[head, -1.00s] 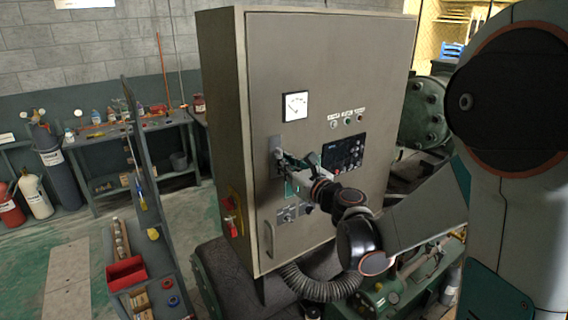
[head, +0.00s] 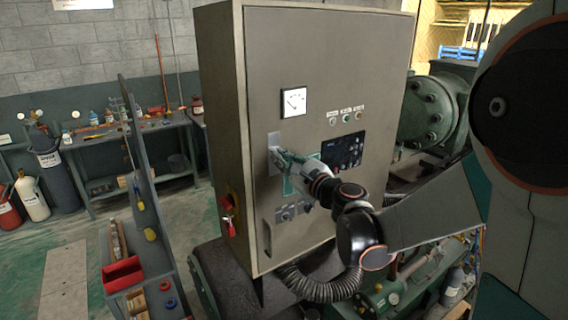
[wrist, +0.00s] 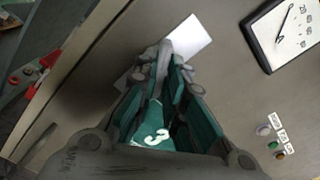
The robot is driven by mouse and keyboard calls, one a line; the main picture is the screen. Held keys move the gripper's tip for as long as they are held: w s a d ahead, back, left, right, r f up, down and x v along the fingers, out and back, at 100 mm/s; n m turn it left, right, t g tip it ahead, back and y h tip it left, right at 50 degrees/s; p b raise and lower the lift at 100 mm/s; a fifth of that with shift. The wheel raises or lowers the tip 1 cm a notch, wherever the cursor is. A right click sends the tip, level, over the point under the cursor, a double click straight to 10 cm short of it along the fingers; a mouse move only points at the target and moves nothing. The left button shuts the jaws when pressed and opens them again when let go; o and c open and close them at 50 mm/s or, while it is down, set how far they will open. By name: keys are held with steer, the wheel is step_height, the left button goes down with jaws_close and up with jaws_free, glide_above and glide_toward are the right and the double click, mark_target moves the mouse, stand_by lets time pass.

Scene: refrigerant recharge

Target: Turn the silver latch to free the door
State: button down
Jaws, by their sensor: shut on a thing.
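The silver latch sits on a pale plate (head: 273,138) at the left side of the grey cabinet door (head: 340,60). My gripper (head: 277,156) is at the latch, with its fingers shut on it. In the wrist view my gripper (wrist: 170,62) has its fingertips closed around the grey latch (wrist: 165,48), and the pale plate (wrist: 192,35) shows behind them. The fingers hide most of the latch, so its exact angle is hard to tell. The door looks flush with the cabinet.
A gauge (head: 293,102), a dark panel (head: 342,151) and small buttons (head: 346,117) are on the door. A red switch (head: 227,205) is on the cabinet's left side. A ribbed hose (head: 322,287) runs below. A shelf with a red bin (head: 123,273) stands left.

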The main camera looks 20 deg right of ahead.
steer(key=shift+n, duration=1)
steer(key=n+b, duration=0.1)
steer(key=n, duration=0.1)
steer(key=shift+n, duration=0.4)
steer(key=shift+r+n, duration=0.1)
steer(key=shift+n, duration=0.8)
